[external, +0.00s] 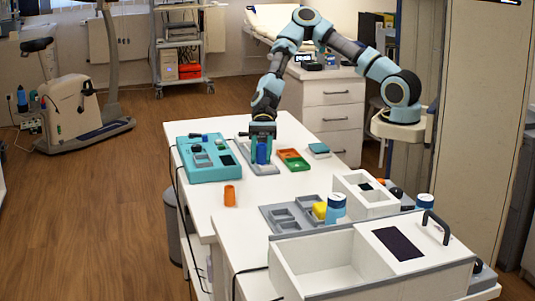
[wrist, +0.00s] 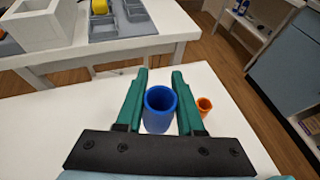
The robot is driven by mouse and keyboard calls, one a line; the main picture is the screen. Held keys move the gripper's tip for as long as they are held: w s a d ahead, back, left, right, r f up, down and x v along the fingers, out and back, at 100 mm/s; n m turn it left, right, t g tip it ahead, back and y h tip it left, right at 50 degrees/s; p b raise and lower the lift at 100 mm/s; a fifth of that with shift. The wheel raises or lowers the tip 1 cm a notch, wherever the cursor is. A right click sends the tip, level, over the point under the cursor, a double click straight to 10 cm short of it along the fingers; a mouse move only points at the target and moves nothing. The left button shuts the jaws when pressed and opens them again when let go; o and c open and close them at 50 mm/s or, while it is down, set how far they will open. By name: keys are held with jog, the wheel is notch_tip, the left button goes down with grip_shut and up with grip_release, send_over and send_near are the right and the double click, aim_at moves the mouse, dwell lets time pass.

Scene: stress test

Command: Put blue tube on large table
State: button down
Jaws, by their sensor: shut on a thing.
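The blue tube (external: 262,153) is upright between the fingers of my gripper (external: 263,143). In the wrist view the blue tube (wrist: 160,104) shows its open round top, with the green fingers of my gripper (wrist: 162,76) closed on both sides of it. The tube is above or on the grey tray (external: 264,169) on the white table (external: 205,212); I cannot tell whether its bottom touches. A second white table (external: 222,258) stands at the front. I cannot tell which one is the large table.
The front table holds a grey tray (external: 270,212), a yellow object (external: 319,210) and white boxes (external: 345,190). White surface is clear around the orange tube.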

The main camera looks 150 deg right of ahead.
send_over(269, 191)
jog(key=shift+m+h, duration=0.3)
jog(key=shift+h, duration=0.1)
jog(key=shift+w+a+f+p, duration=0.1)
jog(key=shift+f+p, duration=0.1)
jog(key=shift+f, duration=2.4)
jog(key=shift+w+a+f+p, duration=0.1)
jog(key=shift+f+p, duration=0.05)
jog(key=shift+f, duration=2.4)
jog(key=shift+f, duration=0.1)
jog(key=c, duration=0.5)
grip_release()
jog(key=shift+s+d, duration=0.1)
jog(key=b+v, duration=0.2)
jog(key=v, duration=1)
jog(key=shift+f, duration=0.15)
